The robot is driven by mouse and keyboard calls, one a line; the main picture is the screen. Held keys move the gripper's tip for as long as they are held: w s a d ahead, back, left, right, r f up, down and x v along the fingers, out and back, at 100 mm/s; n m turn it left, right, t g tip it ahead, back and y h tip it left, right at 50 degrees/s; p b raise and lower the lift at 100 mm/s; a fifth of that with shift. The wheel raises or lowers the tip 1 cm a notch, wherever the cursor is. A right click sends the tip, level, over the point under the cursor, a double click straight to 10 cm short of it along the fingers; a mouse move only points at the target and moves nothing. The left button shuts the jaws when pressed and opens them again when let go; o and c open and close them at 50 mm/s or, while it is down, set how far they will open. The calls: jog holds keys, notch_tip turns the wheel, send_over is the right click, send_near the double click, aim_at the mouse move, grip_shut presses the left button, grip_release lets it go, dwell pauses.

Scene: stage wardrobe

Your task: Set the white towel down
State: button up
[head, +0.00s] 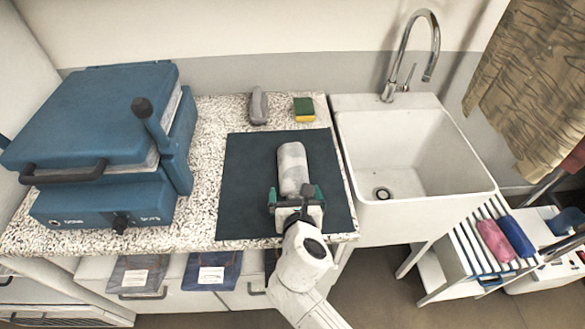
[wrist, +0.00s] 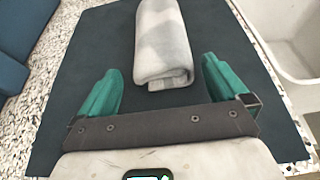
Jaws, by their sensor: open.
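The white towel (head: 293,165) is a rolled, off-white bundle with faint grey patches. It lies on a dark teal mat (head: 240,190) on the counter. In the wrist view the towel (wrist: 163,45) lies just ahead of my gripper, its near end between the level of the fingertips. My gripper (head: 297,194) is open, with green fingers apart on either side of the towel's near end. In the wrist view the fingers of my gripper (wrist: 160,78) show gaps to the towel on both sides. Nothing is held.
A blue press (head: 90,125) stands left on the speckled counter (head: 215,115). A grey object (head: 258,106) and a yellow-green sponge (head: 303,109) lie behind the mat. A white sink (head: 400,150) is at right. A slatted rack (head: 465,245) holds pink (head: 495,240) and blue (head: 518,236) rolls.

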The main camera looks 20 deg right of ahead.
aim_at(293, 169)
jog(key=shift+x, duration=1.55)
jog(key=shift+d, duration=0.1)
jog(key=c, duration=0.9)
jog(key=shift+r, duration=0.15)
